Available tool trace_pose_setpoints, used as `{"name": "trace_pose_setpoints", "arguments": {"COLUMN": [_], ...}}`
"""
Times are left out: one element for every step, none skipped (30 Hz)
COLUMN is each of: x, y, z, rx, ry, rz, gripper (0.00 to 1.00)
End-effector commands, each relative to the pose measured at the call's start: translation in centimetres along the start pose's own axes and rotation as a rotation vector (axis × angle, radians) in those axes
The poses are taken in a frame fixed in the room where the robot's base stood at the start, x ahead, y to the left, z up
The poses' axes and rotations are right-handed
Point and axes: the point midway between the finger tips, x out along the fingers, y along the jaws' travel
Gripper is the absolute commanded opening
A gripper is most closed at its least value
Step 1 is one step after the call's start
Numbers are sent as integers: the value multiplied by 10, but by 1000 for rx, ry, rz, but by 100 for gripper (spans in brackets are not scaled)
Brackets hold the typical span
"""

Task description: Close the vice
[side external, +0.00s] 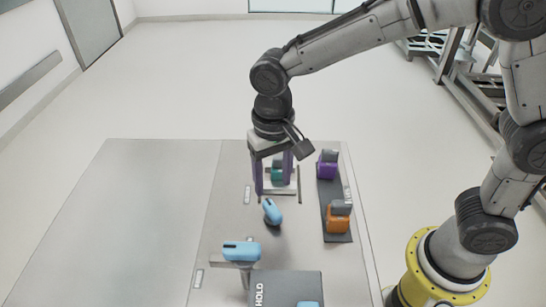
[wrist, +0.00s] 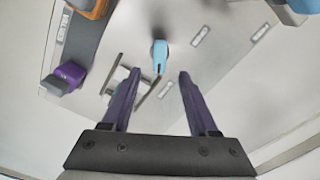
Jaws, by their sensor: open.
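My gripper (side external: 274,180) points down above the table, its two purple fingers apart with nothing held between them. It also shows in the wrist view (wrist: 160,76). A light metal frame with two bars (wrist: 149,96) stands partly behind the left finger; a teal piece (side external: 277,173) shows near it, between the fingers in the side view. I cannot tell for sure whether this is the vice. A light-blue piece (side external: 272,211) stands on the table just in front of the gripper; in the wrist view it (wrist: 160,56) lies beyond the fingertips.
A dark strip (side external: 325,187) on the right carries a purple block (side external: 327,168) and an orange block (side external: 338,220), each with a grey part. Another blue piece (side external: 241,250) rests on a stand in front. A dark box marked HOLD (side external: 285,284) is nearest. The left table half (side external: 150,220) is clear.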

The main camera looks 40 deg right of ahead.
Motion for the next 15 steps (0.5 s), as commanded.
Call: {"name": "trace_pose_setpoints", "arguments": {"x": [-12, -18, -25, -30, -35, -40, -44, -47, -50, -53, -54, -56, -57, -58, -58], "y": [-1, -1, -1, -1, 0, 0, 0, 0, 0, 0, 0, 0, 0, 0, 0], "z": [-1, -1, -1, -1, 0, 0, 0, -1, 0, 0, 0, 0, 0, 0, 0], "rx": [0, 0, 0, 0, 0, 0, 0, 0, 1, 1, 1, 1, 1, 1, 1], "ry": [4, 4, 4, 4, 3, 2, 2, 2, 1, 1, 2, 1, 1, 0, 0], "rz": [-4, -4, -3, -4, -3, -2, -2, -2, -1, -1, -1, -1, -1, 0, 0], "gripper": [60, 60, 60, 60, 60, 60, 60, 60, 60, 60, 60, 60, 60, 60, 60]}}
